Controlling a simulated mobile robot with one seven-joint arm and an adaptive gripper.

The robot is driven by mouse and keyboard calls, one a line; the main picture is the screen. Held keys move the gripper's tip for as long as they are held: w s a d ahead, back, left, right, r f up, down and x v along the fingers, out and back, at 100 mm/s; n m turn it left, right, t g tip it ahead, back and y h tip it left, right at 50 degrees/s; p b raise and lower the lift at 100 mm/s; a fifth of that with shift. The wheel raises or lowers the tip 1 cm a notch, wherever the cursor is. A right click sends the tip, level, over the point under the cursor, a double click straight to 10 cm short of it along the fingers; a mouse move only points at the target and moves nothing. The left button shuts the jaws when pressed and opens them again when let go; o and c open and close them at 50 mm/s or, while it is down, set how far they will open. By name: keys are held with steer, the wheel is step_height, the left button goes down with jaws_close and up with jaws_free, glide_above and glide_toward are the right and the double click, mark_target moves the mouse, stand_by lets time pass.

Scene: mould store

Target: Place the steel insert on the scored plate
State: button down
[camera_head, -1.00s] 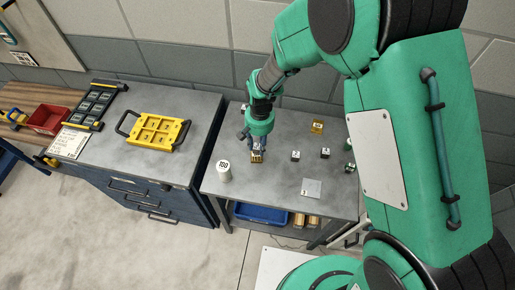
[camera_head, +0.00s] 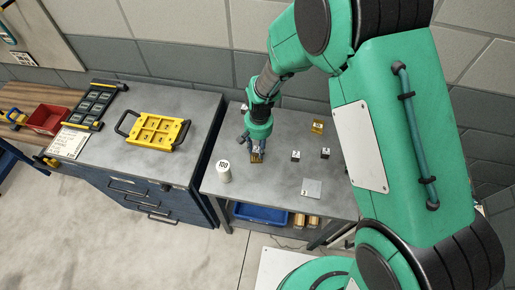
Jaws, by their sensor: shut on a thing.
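My gripper (camera_head: 257,149) points down over the left part of the grey bench, shut on a small brass-coloured block (camera_head: 257,157). Its fingers hide part of the block, and I cannot tell whether the block still touches the bench. Two small dark cubes with pale marked tops, a left one (camera_head: 295,156) and a right one (camera_head: 326,153), stand apart to the right of the gripper. I cannot tell whether either is the steel insert. A flat light-grey square plate (camera_head: 312,187), likely the scored plate, lies near the bench's front edge with nothing on it.
A white cylinder marked 100 (camera_head: 223,172) stands left of the gripper. A yellow block (camera_head: 318,126) stands at the back. A blue bin (camera_head: 262,214) is on the shelf below. The left cabinet holds a yellow handled tray (camera_head: 157,130). My arm covers the bench's right end.

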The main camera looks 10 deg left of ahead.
mark_target(258, 147)
steer(key=shift+f, duration=0.1)
steer(key=c, duration=1.3)
jaws_free()
step_height(258, 147, up, 12)
steer(key=p, duration=0.1)
steer(key=shift+w, duration=0.35)
steer(key=shift+d, duration=0.1)
steer(key=shift+r, duration=0.2)
